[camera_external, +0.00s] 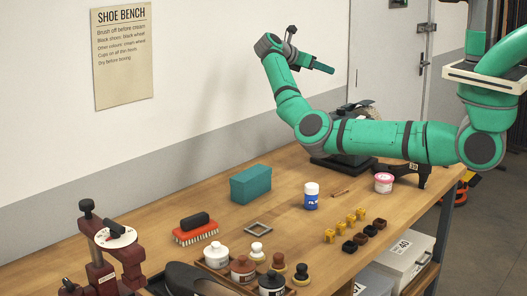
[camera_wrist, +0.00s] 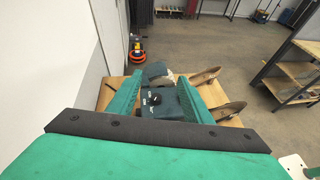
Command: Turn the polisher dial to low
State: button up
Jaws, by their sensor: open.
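Which way the dial points I cannot tell. In the external view the polisher (camera_external: 349,160) stands at the bench's far end, largely hidden behind my arm. My gripper (camera_external: 322,68) is raised above the bench near the wall, apart from the polisher. In the wrist view its green fingers (camera_wrist: 158,80) are spread and empty, with the dial seen between them.
A dark red device (camera_external: 98,270) stands at front left.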

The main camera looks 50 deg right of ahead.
send_near(345, 107)
jog(key=x, duration=0.9)
jog(key=shift+w, duration=0.1)
jog(key=shift+c, duration=0.3)
jog(key=c, duration=1)
